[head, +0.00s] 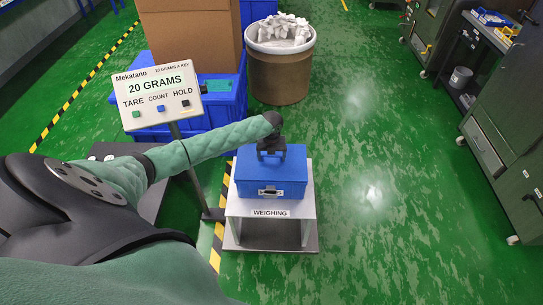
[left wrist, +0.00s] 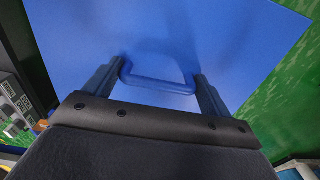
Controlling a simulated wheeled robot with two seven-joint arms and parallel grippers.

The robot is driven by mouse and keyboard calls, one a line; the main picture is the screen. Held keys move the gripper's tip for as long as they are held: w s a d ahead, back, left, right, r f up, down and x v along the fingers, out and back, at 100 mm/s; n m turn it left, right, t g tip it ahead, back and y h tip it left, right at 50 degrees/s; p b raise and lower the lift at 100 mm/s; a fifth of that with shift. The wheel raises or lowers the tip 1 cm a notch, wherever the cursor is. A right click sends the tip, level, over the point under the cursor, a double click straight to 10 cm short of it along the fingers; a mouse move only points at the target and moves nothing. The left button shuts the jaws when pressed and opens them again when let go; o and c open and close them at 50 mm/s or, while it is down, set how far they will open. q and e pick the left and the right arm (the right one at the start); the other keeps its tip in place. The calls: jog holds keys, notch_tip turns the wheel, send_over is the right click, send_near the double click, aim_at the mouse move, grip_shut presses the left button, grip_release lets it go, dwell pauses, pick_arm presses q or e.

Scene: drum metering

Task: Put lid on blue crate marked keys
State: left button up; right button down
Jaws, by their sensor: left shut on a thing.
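A blue crate (head: 271,189) stands on the white weighing stand (head: 262,208) in the middle of the head view. A small pale plate on its front is too small to read. A flat blue lid (head: 292,164) covers the crate's top; I cannot tell whether it is fully seated. My left gripper (head: 271,153) points down over the lid and is shut on its handle. In the left wrist view, the blue handle (left wrist: 158,83) lies between the two fingers, with the lid (left wrist: 160,35) filling the view behind. My right gripper is not in view.
A display (head: 157,94) reading 20 GRAMS stands on a post left of the stand. Behind are a cardboard box (head: 190,35) on a blue crate (head: 225,105) and a brown bin (head: 280,78) of white scraps. Dark cabinets (head: 510,130) line the right; green floor between is clear.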

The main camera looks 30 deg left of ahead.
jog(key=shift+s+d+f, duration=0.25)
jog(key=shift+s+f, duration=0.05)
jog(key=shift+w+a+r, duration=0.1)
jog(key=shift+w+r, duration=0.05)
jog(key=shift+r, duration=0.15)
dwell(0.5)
pick_arm(q)
jog(key=shift+w+r+p, duration=0.1)
jog(key=shift+p, duration=0.2)
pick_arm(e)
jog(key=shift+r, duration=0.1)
pick_arm(q)
jog(key=shift+f, duration=0.4)
dwell(0.6)
jog(key=shift+f, duration=0.2)
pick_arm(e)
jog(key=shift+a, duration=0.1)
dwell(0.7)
pick_arm(q)
jog(key=o, duration=1.1)
